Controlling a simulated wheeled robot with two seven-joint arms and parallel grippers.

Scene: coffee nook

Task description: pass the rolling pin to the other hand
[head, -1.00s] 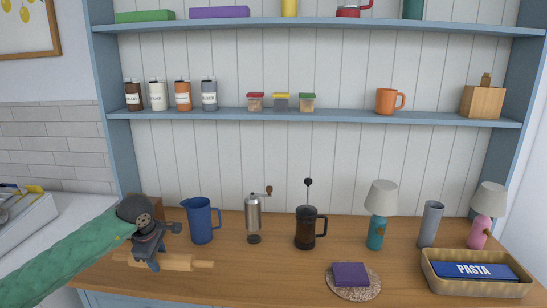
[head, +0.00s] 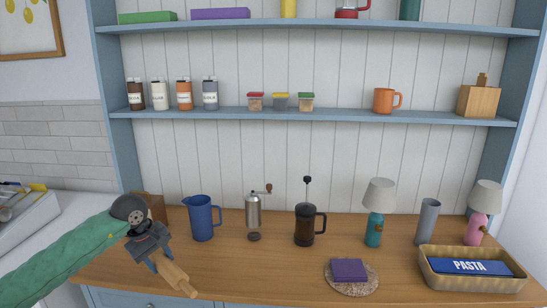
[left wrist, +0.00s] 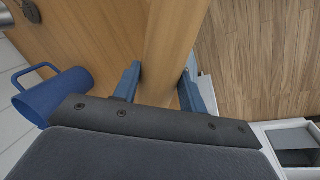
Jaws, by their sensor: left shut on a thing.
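The wooden rolling pin (head: 174,275) is in my left gripper (head: 161,262), at the front left of the counter in the head view. The pin is tilted, one handle pointing down and right toward the counter's front edge. In the left wrist view the pin (left wrist: 170,45) runs between the two blue fingers (left wrist: 160,88), which are closed around it. Its far end there is cut off by the picture's edge. My right gripper is in neither view.
A blue pitcher (head: 201,218) stands just right of my left gripper. A grinder (head: 253,217), a French press (head: 305,225), lamps and a pasta basket (head: 474,284) stand further right. The counter's front middle (head: 265,275) is clear.

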